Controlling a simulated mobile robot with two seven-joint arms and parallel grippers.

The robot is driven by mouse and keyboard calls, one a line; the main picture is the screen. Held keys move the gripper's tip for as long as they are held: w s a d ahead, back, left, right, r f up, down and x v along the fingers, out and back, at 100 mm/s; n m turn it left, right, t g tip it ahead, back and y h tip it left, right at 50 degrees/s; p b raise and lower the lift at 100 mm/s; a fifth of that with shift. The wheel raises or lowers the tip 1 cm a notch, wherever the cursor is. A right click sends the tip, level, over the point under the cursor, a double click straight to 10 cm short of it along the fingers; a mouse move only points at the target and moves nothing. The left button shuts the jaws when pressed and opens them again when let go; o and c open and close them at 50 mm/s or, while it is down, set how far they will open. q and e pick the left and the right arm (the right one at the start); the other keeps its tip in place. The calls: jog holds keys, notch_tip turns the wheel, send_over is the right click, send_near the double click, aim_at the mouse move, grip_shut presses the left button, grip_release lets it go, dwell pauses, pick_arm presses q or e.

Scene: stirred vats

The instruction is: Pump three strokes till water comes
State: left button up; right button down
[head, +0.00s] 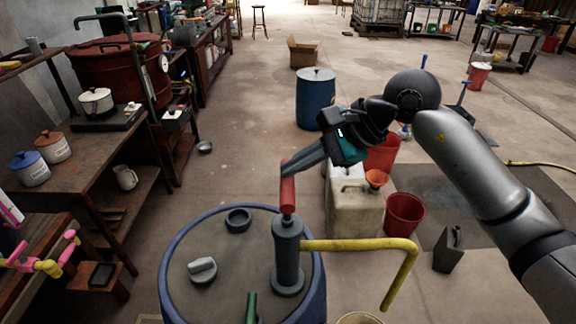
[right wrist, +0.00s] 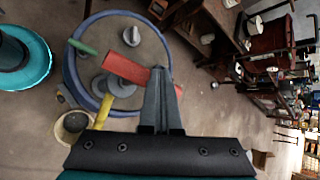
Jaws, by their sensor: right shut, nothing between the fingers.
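A grey hand pump (head: 287,250) stands upright on the lid of a blue drum (head: 172,265). Its red handle (head: 288,195) is at the top, and a yellow spout pipe (head: 360,244) runs right and bends down. A bucket (head: 360,318), cut by the lower edge, is below the spout end; the right wrist view shows it whole (right wrist: 75,123). My right gripper (head: 290,168) is shut and empty, its fingertips at the red handle's upper end. In the right wrist view the fingers (right wrist: 158,75) overlap the handle (right wrist: 125,68); whether they touch is unclear. No water shows at the spout.
A grey cap (head: 203,268) and a dark ring (head: 238,219) lie on the drum lid. A pale canister (head: 355,208), red buckets (head: 404,213) and a blue barrel (head: 315,98) stand beyond. A workbench (head: 92,172) lines the left. The floor between is mostly clear.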

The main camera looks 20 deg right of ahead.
jog(key=shift+r, duration=0.45)
notch_tip(320, 180, up, 6)
jog(key=p, duration=0.3)
dwell(0.9)
